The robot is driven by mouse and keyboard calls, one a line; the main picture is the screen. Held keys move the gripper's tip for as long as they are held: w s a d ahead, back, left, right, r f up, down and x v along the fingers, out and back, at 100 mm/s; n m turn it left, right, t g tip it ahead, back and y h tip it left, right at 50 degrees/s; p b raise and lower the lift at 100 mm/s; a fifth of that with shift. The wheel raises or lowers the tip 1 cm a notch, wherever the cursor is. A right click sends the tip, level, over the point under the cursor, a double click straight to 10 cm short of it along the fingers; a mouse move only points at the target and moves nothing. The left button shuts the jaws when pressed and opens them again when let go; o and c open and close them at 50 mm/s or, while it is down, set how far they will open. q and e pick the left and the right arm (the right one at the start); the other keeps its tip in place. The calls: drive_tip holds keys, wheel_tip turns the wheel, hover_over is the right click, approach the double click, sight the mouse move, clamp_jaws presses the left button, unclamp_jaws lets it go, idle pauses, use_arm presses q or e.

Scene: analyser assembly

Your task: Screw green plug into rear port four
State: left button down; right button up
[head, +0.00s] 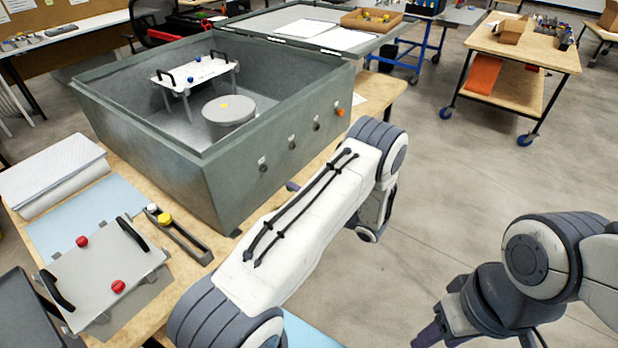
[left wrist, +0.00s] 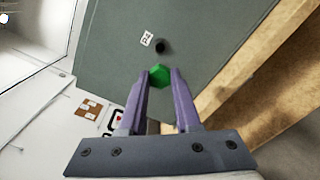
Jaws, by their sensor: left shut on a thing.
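The green plug (left wrist: 159,77) is between the purple fingertips of my left gripper (left wrist: 161,72) in the left wrist view. The gripper is shut on it. A dark round port (left wrist: 161,46) with a small white label (left wrist: 146,39) lies just beyond the plug in the grey-green wall; the plug looks apart from it. In the head view the grey analyser housing (head: 160,120) has a row of ports on its right wall, with an orange plug (head: 340,112) at the far end. My left forearm hides most of the left gripper and the green plug. My right gripper (head: 428,337) is cut off at the bottom.
A plate with two red knobs (head: 105,268) and a dark slotted holder with yellow and white caps (head: 180,232) lie left of the housing. Inside the housing are a small white stand (head: 193,68) and a round grey drum (head: 229,110).

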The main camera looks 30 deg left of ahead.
use_arm(q)
drive_tip(key=shift+w+a+r, duration=0.1)
drive_tip(key=shift+w+a, duration=0.2)
drive_tip(key=shift+a, duration=0.3)
drive_tip(key=shift+w+a, duration=0.25)
drive_tip(key=shift+a, duration=0.35)
drive_tip(key=shift+w+a+n+b, duration=0.1)
drive_tip(key=shift+a+n+b, duration=0.8)
drive_tip(key=shift+n+b, duration=2.25)
drive_tip(key=shift+a+n+b, duration=0.85)
drive_tip(key=shift+n+b, duration=0.95)
drive_tip(key=shift+n, duration=2.65)
drive_tip(key=shift+w+a+n+b, duration=0.1)
drive_tip(key=shift+a+n+b, duration=0.8)
drive_tip(key=shift+n+b, duration=2.25)
use_arm(e)
wheel_tip(320, 180, down, 15)
drive_tip(key=p, duration=0.1)
drive_tip(key=shift+w+r, duration=0.2)
drive_tip(key=shift+w, duration=0.15)
use_arm(q)
drive_tip(key=shift+n, duration=0.75)
drive_tip(key=shift+s+b, duration=0.15)
drive_tip(key=shift+b, duration=0.2)
use_arm(e)
drive_tip(key=shift+f, duration=0.6)
